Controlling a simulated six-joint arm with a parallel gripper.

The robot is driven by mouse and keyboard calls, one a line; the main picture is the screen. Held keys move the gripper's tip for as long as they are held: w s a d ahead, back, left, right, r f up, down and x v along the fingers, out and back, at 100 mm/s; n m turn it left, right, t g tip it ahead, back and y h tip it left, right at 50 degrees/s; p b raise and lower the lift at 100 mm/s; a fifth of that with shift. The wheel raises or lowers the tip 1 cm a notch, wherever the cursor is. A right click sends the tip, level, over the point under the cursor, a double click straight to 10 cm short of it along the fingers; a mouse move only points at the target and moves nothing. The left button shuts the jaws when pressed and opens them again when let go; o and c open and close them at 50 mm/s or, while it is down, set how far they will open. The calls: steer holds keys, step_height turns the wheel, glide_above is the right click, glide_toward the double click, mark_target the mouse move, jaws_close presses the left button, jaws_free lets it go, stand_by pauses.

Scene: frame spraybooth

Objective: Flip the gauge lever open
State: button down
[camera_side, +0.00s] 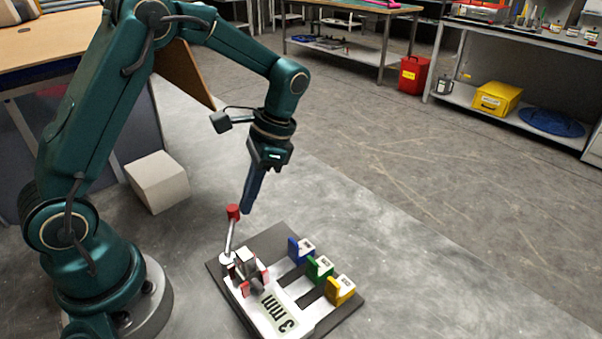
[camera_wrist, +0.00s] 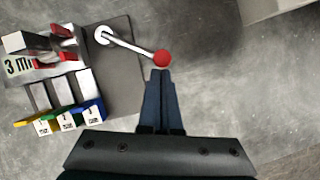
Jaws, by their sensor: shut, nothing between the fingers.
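The gauge lever is a thin metal rod with a red knob (camera_side: 233,212). In the side view the rod rises from a round pivot at the gauge's left end, leaning slightly right. My gripper (camera_side: 247,208) is shut and empty, pointing down, with its tips just right of the knob. In the wrist view the red knob (camera_wrist: 161,58) is right at the tips of my shut gripper (camera_wrist: 159,72); I cannot tell whether they touch. The gauge (camera_side: 270,311), a white block marked "3 mm" with red-faced jaws, sits on a dark base plate (camera_side: 217,267).
Blue (camera_side: 300,249), green (camera_side: 320,268) and yellow (camera_side: 341,289) numbered blocks stand along the plate's right side. A pale box (camera_side: 158,182) stands on the grey surface behind the gauge. The surface to the right of the plate is clear.

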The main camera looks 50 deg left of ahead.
steer(key=shift+s+a+n, duration=0.25)
steer(key=shift+a+n, duration=0.15)
steer(key=shift+n, duration=0.1)
steer(key=shift+r, duration=0.15)
steer(key=v, duration=0.9)
steer(key=shift+r, duration=0.35)
steer(key=shift+w, duration=0.1)
